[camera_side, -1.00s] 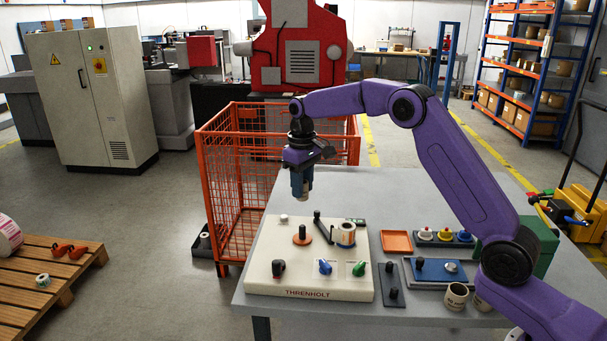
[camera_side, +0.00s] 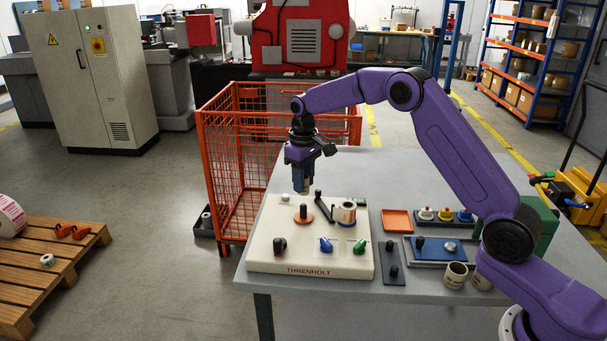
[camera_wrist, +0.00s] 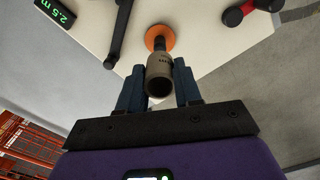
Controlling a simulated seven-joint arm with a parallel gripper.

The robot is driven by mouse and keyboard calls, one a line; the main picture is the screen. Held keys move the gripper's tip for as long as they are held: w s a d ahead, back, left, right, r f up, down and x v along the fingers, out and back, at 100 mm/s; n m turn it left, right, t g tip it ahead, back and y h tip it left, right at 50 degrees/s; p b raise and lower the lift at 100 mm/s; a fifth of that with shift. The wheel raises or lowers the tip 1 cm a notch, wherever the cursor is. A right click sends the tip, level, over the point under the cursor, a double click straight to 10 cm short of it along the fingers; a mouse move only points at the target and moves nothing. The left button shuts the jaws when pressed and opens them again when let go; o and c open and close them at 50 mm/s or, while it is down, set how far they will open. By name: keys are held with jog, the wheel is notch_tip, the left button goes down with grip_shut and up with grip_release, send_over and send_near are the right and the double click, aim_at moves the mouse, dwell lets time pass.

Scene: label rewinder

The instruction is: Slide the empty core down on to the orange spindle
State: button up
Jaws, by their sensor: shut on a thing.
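The empty core (camera_wrist: 159,80) is a short grey-brown tube with an open end. My gripper (camera_wrist: 159,88) is shut on it, a blue finger on each side. In the side view my gripper (camera_side: 302,186) points down above the panel, and the core's lower end shows below the fingers. The orange spindle (camera_side: 303,219) is an orange disc with a dark post on the cream panel. In the wrist view the orange disc (camera_wrist: 160,34) and post lie just beyond the core's far end. The core looks above the post and apart from it; exact alignment is hard to tell.
The cream panel (camera_side: 270,255) carries a label roll (camera_side: 345,213) on a second spindle, a dark arm (camera_side: 322,204) beside the orange spindle, and black, blue and green knobs in front. An orange tray (camera_side: 397,221) lies to the right. A wire cage stands left of the table.

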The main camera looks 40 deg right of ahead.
aim_at(304, 205)
jog(key=shift+f, duration=3.85)
jog(key=o, duration=0.8)
jog(key=shift+s+d, duration=0.65)
jog(key=shift+d, duration=0.35)
jog(key=shift+s+d, duration=0.6)
jog(key=shift+d, duration=0.35)
jog(key=shift+s+d, duration=0.65)
jog(key=shift+d, duration=0.35)
